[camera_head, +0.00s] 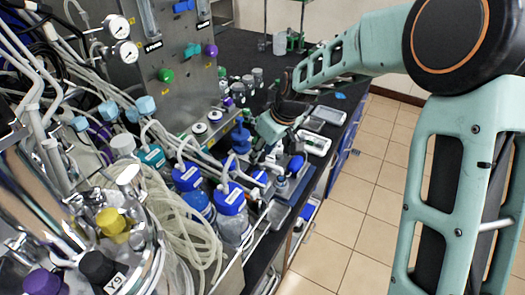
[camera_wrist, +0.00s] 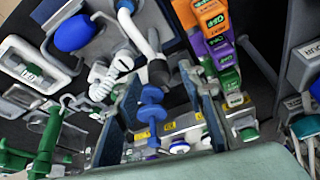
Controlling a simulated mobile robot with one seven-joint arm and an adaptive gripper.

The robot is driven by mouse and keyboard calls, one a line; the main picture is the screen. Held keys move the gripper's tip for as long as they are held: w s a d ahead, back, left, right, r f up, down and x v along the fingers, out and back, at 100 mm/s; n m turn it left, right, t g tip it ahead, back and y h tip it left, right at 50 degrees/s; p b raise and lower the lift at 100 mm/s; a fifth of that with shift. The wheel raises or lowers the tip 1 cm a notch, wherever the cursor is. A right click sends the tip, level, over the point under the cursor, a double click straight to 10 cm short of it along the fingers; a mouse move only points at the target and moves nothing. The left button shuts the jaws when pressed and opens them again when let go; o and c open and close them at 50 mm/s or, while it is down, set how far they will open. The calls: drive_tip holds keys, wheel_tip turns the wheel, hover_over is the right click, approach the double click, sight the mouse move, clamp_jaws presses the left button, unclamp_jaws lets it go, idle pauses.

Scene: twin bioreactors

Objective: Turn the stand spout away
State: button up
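My gripper (camera_wrist: 165,115) has its two finger plates apart in the wrist view. A blue ribbed piece (camera_wrist: 151,112) shows between them, with a dark grey tip and a white tube (camera_wrist: 135,28) beyond it. I cannot tell if the fingers touch any of these. The blue piece may belong to the stand; which part is the spout is not clear. In the head view my gripper (camera_head: 262,152) points down over the bench, just right of a blue stepped stand (camera_head: 240,138). The arm hides part of that area.
Blue-capped bottles (camera_head: 229,212) and coiled clear tubing (camera_head: 180,225) crowd the bench at front left. A steel panel (camera_head: 175,75) with coloured knobs stands behind. A white scale-like device (camera_head: 314,143) lies right of my gripper. Tiled floor (camera_head: 365,190) is clear at the right.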

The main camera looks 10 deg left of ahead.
drive_tip(key=shift+f, duration=0.1)
drive_tip(key=shift+c, duration=0.5)
clamp_jaws()
drive_tip(key=shift+m, duration=0.3)
drive_tip(key=m+b, duration=0.1)
drive_tip(key=m+t+b, duration=0.1)
drive_tip(key=b, duration=0.1)
drive_tip(key=shift+a+f+h, duration=0.15)
drive_tip(key=shift+a+h, duration=0.05)
drive_tip(key=shift+h, duration=0.2)
drive_tip(key=m+h+b, duration=0.1)
drive_tip(key=m+b, duration=0.1)
drive_tip(key=m, duration=0.2)
drive_tip(key=shift+s+a+t+b, duration=0.1)
drive_tip(key=shift+t+b, duration=0.2)
drive_tip(key=shift+b, duration=0.05)
drive_tip(key=m+h+b, duration=0.2)
drive_tip(key=m+b, duration=0.1)
drive_tip(key=m, duration=0.2)
drive_tip(key=shift+m, duration=0.3)
drive_tip(key=shift+o, duration=0.5)
unclamp_jaws()
